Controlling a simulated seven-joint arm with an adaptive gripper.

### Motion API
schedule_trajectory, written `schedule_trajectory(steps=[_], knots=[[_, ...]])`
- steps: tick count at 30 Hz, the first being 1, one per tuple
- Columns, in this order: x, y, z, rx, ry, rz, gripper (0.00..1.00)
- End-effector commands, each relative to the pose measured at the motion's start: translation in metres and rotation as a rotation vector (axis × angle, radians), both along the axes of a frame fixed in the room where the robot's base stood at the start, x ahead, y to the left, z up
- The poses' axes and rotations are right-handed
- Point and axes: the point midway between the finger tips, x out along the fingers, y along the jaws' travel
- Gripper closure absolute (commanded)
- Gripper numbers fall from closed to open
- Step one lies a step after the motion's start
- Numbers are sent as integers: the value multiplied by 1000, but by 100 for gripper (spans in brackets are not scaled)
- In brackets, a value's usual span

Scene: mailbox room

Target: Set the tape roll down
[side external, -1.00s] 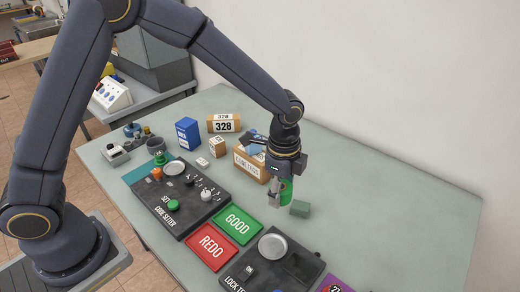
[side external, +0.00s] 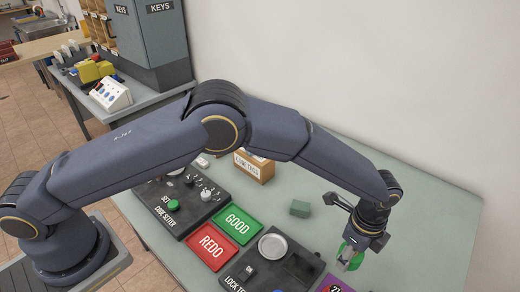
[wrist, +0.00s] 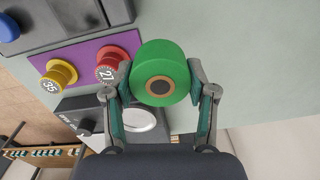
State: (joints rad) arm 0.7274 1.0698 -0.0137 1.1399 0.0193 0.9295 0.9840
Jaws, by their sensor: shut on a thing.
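The tape roll is a thick green roll with a brown core and a dark centre, seen in the wrist view (wrist: 162,65). My gripper (wrist: 160,82) is shut on it, with one finger on each side. In the side external view my gripper (side external: 350,262) is at the right part of the table, and the green roll (side external: 345,249) shows partly behind the fingers. The roll is in the air or close to the table; the height is hard to tell.
A purple board (wrist: 85,57) with a yellow knob (wrist: 59,76) and a red knob (wrist: 110,66) lies beside the roll. A black lock tester (side external: 270,265) is left of my gripper. Bare table extends to the right.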

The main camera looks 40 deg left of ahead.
Motion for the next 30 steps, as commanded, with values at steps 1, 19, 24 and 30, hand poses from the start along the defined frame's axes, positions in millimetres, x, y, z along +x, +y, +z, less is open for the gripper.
schedule_trajectory(steps=[1, 19, 24, 30], knots=[[6, -4, -10, 0, -2, 0, 79], [20, -13, -56, -3, -4, 1, 79], [19, -13, -57, -2, -3, 1, 79], [19, -13, -59, -2, -3, 1, 34]])
